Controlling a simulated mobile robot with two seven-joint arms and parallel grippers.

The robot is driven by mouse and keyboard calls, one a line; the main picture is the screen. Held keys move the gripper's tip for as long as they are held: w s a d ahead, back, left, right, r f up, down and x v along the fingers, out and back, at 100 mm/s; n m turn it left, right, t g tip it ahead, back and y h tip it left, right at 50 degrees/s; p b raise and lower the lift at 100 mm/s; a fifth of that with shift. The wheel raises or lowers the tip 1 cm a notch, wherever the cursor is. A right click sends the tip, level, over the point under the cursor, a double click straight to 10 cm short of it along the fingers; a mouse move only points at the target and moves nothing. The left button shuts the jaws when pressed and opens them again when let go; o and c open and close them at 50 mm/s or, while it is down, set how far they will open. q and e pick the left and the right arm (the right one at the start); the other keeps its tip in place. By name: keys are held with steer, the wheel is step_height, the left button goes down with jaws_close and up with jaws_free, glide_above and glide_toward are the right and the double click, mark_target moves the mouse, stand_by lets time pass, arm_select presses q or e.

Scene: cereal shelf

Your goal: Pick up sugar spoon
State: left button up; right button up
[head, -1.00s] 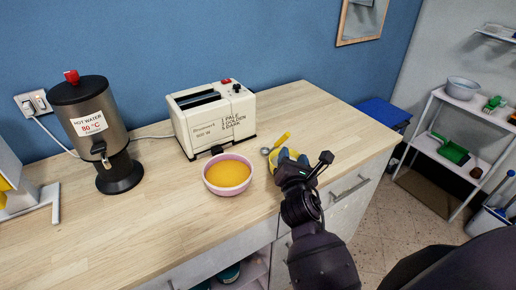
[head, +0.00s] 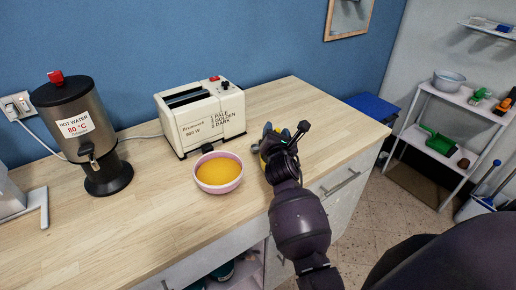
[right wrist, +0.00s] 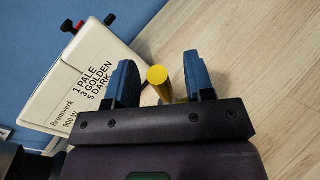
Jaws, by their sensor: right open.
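The sugar spoon shows in the right wrist view as a yellow handle (right wrist: 161,86), seen nearly end-on. My right gripper (right wrist: 161,74) is open, with one blue finger on each side of the handle. In the head view my right gripper (head: 277,132) is over the counter, right of the pink bowl, and hides most of the spoon. Small yellow patches show beside its fingers; I cannot tell which thing they belong to. My left gripper is not in view.
A pink bowl with orange contents (head: 219,174) stands left of my right gripper on the wooden counter (head: 130,225). A white toaster (head: 200,118) is behind it. A hot water dispenser (head: 82,135) stands further left. The counter's front edge is close to my right arm.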

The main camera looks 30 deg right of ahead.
steer(key=shift+w, duration=0.1)
steer(key=c, duration=0.9)
jaws_close()
